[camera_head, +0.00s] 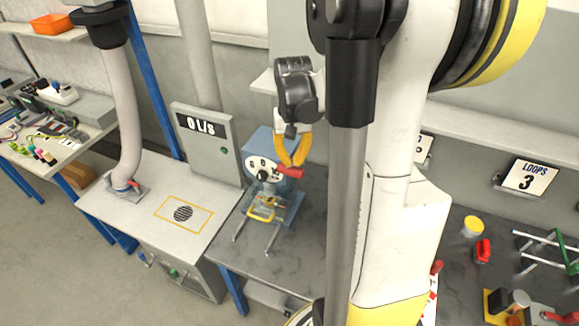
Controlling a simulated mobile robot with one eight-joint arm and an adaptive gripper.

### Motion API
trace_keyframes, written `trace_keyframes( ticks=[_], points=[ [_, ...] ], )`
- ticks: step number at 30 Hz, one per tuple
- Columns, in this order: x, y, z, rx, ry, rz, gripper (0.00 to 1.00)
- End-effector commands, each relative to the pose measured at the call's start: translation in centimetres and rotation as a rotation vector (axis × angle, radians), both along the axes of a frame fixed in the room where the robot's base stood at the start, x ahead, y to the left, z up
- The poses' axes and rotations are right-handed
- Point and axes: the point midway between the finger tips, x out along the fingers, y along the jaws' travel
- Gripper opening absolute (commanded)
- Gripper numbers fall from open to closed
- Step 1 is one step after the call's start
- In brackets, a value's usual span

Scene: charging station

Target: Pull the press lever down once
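The press (262,150) is a small blue machine with a pale round face, standing on the dark bench left of my arm. Its lever ends in a red handle (290,172), which sticks out to the right of the face and looks roughly level. My gripper (292,163) points down at the handle from above, its two orange fingers forming a V with the tips close to it. Whether the tips touch or grip the handle is too small to tell. My wrist hides part of the wall behind the press.
A yellow-handled fixture (263,213) sits at the press's front. A "LOOPS 3" sign (528,177) and clamps are at right.

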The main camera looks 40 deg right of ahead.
Motion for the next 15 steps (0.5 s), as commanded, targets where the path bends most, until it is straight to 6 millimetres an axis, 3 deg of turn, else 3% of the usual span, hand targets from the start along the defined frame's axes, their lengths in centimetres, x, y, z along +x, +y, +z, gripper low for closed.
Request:
trace_keyframes(
  ticks=[15],
  points=[
    [0.0, 0.0, 3.6, 0.0, 0.0, 0.0, 0.0]
  ],
)
